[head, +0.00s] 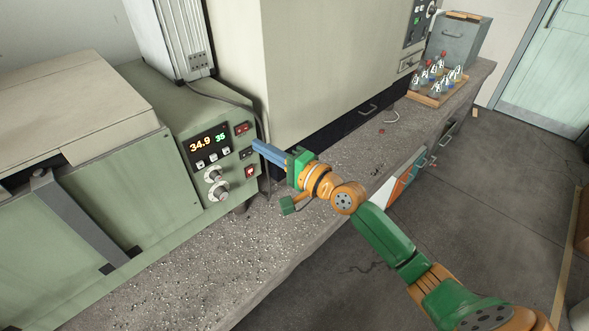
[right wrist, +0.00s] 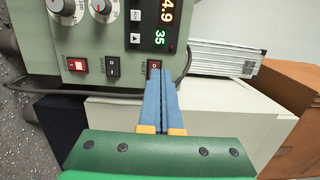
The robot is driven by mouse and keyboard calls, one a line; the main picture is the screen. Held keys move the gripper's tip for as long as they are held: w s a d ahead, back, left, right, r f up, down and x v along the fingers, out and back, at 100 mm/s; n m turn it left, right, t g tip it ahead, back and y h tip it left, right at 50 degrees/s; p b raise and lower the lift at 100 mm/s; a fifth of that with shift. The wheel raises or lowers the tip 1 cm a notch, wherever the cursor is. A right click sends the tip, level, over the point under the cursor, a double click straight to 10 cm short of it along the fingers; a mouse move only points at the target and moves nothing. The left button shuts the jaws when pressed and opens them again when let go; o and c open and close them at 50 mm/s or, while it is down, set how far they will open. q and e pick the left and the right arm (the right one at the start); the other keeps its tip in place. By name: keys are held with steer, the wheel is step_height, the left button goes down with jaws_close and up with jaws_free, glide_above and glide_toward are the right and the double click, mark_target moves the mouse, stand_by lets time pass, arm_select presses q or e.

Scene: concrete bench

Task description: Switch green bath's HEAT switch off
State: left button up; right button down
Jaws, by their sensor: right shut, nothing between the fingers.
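The green bath (head: 178,122) stands at the left of the bench. Its front panel has a lit display (head: 207,142) reading 34.9 and 35, two knobs and a column of three rocker switches. The HEAT switch (head: 241,128) is the red top one. In the right wrist view the HEAT switch (right wrist: 154,66) shows just beyond my fingertips, partly covered by them. My right gripper (head: 256,145) is shut and empty, its blue fingers (right wrist: 160,82) pointing at the panel. I cannot tell whether the tips touch the switch. My left gripper is not in view.
Below HEAT are a black switch (head: 247,153) and a bright red switch (head: 250,171). A dark cable runs beside the panel. A large beige cabinet (head: 320,60) stands to the right. A tray of flasks (head: 437,98) is farther along. The front bench strip is clear.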

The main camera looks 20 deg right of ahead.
steer(key=shift+s+d, duration=0.8)
steer(key=shift+s, duration=2.9)
steer(key=s+d+f+n+g+h, duration=0.1)
steer(key=s+d+f+g+h, duration=0.15)
steer(key=f, duration=0.75)
steer(key=s+d+f+n+g+h, duration=0.1)
steer(key=d+f+n+g+h, duration=0.15)
steer(key=f, duration=0.85)
steer(key=s+d+f+g+h, duration=0.1)
steer(key=s+d+f+h, duration=0.15)
steer(key=f, duration=0.75)
steer(key=s+a+f+n+g, duration=0.1)
steer(key=s+f+n+g, duration=0.2)
steer(key=s+f, duration=0.3)
steer(key=s+a+f+n+g, duration=0.2)
steer(key=s+f, duration=0.4)
steer(key=s, duration=0.8)
steer(key=s+a+f+n+g, duration=0.2)
steer(key=s+f+n+g, duration=0.2)
steer(key=s, duration=0.5)
step_height(320, 180, down, 3)
steer(key=shift+s+r+n+h, duration=0.15)
steer(key=shift+s+n+h, duration=0.25)
steer(key=shift+n, duration=0.85)
